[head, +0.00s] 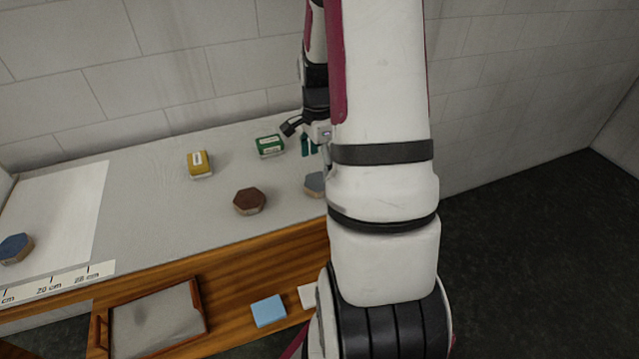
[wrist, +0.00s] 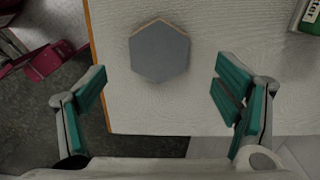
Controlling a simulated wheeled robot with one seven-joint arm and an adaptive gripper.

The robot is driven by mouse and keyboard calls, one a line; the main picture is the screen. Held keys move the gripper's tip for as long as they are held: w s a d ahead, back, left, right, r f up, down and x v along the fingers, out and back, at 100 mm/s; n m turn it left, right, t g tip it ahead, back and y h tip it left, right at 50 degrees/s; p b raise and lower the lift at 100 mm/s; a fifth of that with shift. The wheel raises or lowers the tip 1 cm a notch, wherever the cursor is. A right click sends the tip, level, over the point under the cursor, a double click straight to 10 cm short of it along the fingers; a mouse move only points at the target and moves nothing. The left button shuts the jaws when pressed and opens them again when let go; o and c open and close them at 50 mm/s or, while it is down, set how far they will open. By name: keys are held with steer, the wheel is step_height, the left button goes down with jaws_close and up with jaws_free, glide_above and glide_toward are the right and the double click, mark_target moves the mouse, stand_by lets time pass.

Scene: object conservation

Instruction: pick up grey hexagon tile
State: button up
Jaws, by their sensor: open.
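The grey hexagon tile (wrist: 160,52) lies flat on the light table top near its edge, in the upper middle of the wrist view. In the head view the tile (head: 315,183) shows only in part, as my arm hides its right side. My gripper (wrist: 160,95) is open and empty, with its teal-padded fingers to the left and right, and the tile appears beyond and between them. In the head view the gripper (head: 312,146) is partly hidden behind my arm, above the table.
A brown hexagon (head: 249,201), a green box (head: 270,146) and a yellow box (head: 199,164) stand on the table. A blue hexagon (head: 15,248) lies on a white sheet (head: 75,210) at the left. A wood-framed tray (head: 203,305) and a light blue square (head: 268,311) are in front. A wall stands behind.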

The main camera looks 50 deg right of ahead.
mark_target(319, 181)
steer(key=shift+s+f+p, duration=0.1)
steer(key=shift+f+p, duration=0.6)
steer(key=shift+f, duration=2.2)
steer(key=c, duration=1.4)
